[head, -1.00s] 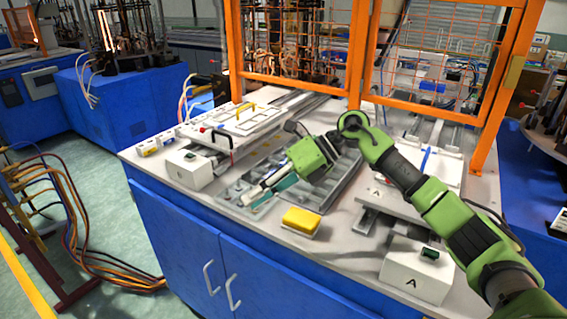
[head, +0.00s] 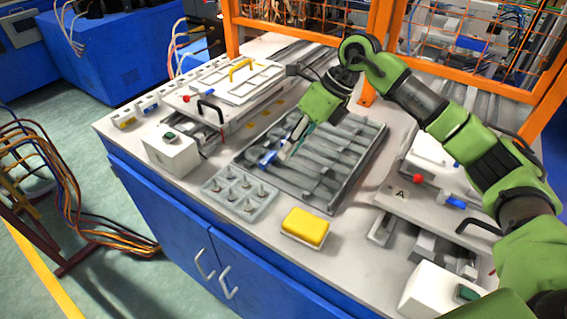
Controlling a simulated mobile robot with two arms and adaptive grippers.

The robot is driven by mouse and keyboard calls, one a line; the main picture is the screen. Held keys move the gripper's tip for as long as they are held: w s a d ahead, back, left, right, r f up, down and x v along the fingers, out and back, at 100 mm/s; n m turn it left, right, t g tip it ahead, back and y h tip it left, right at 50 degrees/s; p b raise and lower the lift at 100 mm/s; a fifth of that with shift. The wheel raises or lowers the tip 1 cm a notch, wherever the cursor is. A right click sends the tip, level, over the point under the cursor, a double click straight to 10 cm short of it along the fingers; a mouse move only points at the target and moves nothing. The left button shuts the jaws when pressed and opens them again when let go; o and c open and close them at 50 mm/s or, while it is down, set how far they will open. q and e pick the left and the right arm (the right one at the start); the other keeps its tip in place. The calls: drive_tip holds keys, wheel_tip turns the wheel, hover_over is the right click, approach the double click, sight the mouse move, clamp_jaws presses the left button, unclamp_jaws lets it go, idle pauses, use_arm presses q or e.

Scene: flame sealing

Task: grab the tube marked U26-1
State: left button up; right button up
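A grey slotted tray (head: 335,195) lies on the bench with long parallel grooves. A small blue piece (head: 267,160) shows at its left side, close to my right gripper's tips; I cannot tell if it is part of a tube. No marking U26-1 is readable. My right gripper (head: 289,148) points down and left over the tray's left part. Its pale and teal fingers show, but I cannot tell whether they are apart, or touch or hold anything. My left gripper is not in view.
A small tray with compartments (head: 239,194) and a yellow sponge-like block (head: 306,227) stand in front. A white box (head: 171,150) and a machine with a black handle (head: 211,110) are at left. An orange guard frame (head: 295,30) stands behind.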

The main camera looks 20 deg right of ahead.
sight(274, 167)
drive_tip(key=shift+p+x, duration=0.6)
drive_tip(key=shift+x, duration=0.4)
drive_tip(key=x, duration=0.1)
drive_tip(key=p+x, duration=0.1)
drive_tip(key=x, duration=0.1)
drive_tip(key=shift+w+a+f, duration=0.1)
drive_tip(key=shift+w+a, duration=0.15)
drive_tip(key=shift+w, duration=0.1)
drive_tip(key=shift+a+f, duration=0.1)
drive_tip(key=shift+f, duration=0.2)
clamp_jaws()
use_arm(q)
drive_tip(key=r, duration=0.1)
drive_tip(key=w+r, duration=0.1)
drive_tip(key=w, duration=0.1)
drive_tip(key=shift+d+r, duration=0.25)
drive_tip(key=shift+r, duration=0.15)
use_arm(e)
drive_tip(key=shift+w, duration=0.1)
